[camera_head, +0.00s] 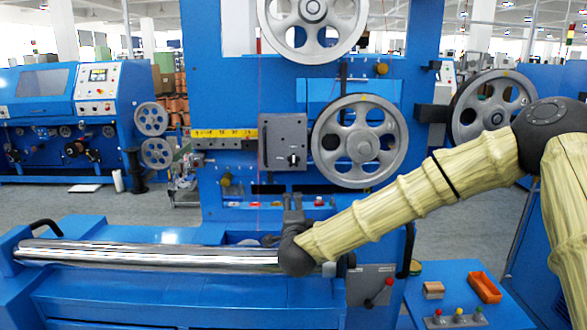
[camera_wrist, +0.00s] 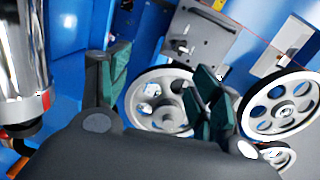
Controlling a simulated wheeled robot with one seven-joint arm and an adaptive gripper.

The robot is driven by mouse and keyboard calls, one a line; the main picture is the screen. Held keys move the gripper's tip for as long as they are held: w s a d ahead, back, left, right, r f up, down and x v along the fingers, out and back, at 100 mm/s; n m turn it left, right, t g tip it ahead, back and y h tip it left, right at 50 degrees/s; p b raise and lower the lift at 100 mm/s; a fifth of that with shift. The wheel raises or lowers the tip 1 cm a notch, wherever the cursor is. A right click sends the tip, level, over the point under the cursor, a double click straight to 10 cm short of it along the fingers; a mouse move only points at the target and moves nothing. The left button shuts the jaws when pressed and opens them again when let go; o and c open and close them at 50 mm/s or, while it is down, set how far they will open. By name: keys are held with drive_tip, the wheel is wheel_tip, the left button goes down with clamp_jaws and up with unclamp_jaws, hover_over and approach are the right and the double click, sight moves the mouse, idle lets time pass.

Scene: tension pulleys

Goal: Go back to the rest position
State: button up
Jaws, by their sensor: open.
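My gripper (camera_head: 293,205) is at the end of my arm, which reaches in from the right in the head view. It is above the right part of the shiny roller (camera_head: 150,254), in front of the blue machine frame (camera_head: 228,90). In the wrist view my gripper (camera_wrist: 160,95) has its two green-padded fingers spread apart with nothing between them. A spoked pulley (camera_wrist: 160,104) shows behind the gap, apart from the fingers. The middle pulley (camera_head: 359,141) is right of and above my gripper in the head view.
A large pulley (camera_head: 312,25) is at the top, and another pulley (camera_head: 493,107) is behind my arm at the right. A grey block (camera_head: 283,142) sits by a yellow scale (camera_head: 222,133). An orange tray (camera_head: 484,287) and a small box (camera_head: 433,290) lie on the blue surface at lower right.

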drive_tip(key=s+d+f+n+g+y+p, duration=0.1)
drive_tip(key=s+d+f+n+g, duration=0.15)
drive_tip(key=s+f, duration=0.7)
drive_tip(key=s+d+f+n+g+p, duration=0.1)
drive_tip(key=s+f+n+g, duration=0.4)
drive_tip(key=f, duration=0.8)
drive_tip(key=s+d+f+n+g+y+p, duration=0.1)
drive_tip(key=s+d+f+n+p, duration=0.15)
drive_tip(key=s+f, duration=0.7)
drive_tip(key=s+d+f+n+g+h, duration=0.1)
drive_tip(key=s+d, duration=0.4)
drive_tip(key=s, duration=0.5)
drive_tip(key=s+d+f+n+g+p, duration=0.1)
drive_tip(key=s+d+f+n+g, duration=0.2)
drive_tip(key=s+d+f, duration=0.3)
drive_tip(key=s+d+f+n+g+h+p, duration=0.1)
drive_tip(key=s+d+f+g, duration=0.3)
drive_tip(key=s, duration=1.1)
drive_tip(key=shift+s+d+n+g+h, duration=0.25)
drive_tip(key=shift+d+n+g+h, duration=0.1)
drive_tip(key=shift+d+n, duration=0.45)
